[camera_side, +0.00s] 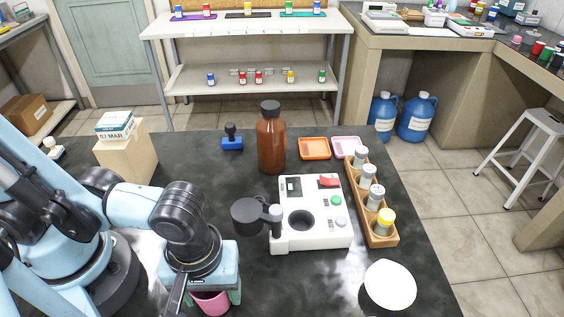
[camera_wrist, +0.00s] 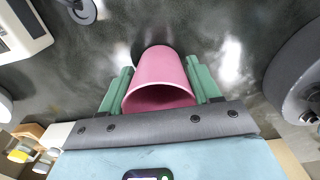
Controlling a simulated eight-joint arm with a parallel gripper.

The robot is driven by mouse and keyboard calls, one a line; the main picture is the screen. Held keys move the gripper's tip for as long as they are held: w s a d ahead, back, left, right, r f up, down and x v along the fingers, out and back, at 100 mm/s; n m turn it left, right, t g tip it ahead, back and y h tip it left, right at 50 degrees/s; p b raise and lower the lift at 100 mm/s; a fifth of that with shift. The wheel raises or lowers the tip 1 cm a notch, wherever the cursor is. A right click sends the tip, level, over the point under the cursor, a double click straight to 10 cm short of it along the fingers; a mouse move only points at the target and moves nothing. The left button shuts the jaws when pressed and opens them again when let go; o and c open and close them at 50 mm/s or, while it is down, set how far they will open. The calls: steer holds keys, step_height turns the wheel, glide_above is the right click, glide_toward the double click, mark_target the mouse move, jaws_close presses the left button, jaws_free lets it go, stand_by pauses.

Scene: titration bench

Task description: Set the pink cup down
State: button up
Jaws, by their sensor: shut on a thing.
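The pink cup (camera_side: 210,302) is at the bottom of the side view, mostly hidden under my gripper (camera_side: 208,290). In the wrist view the pink cup (camera_wrist: 162,80) sits between the two green fingers of my gripper (camera_wrist: 163,82), which are shut on its sides. Its open mouth faces the wrist camera. The dark bench top (camera_side: 340,272) lies beneath it. I cannot tell whether the cup's base touches the bench.
A white titration device (camera_side: 312,240) with a dark round part stands right of my gripper. A wooden rack (camera_side: 381,238) with capped vials, a brown bottle (camera_side: 271,142) and a white round dish (camera_side: 390,285) stand around it. Bare bench lies between gripper and dish.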

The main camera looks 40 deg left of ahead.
steer(key=shift+f, duration=0.15)
steer(key=o, duration=1)
steer(key=shift+r, duration=6.15)
steer(key=w+a+m+t, duration=0.2)
steer(key=w+a+m, duration=0.1)
steer(key=w+a, duration=0.2)
steer(key=w+a+m+t, duration=0.2)
steer(key=w+a+m, duration=0.1)
steer(key=w+a, duration=0.3)
steer(key=w+a+m+t, duration=0.3)
steer(key=w+a, duration=0.2)
steer(key=a, duration=0.2)
steer(key=shift+w+a+r, duration=0.15)
steer(key=shift+a+r, duration=0.1)
steer(key=shift+r, duration=0.1)
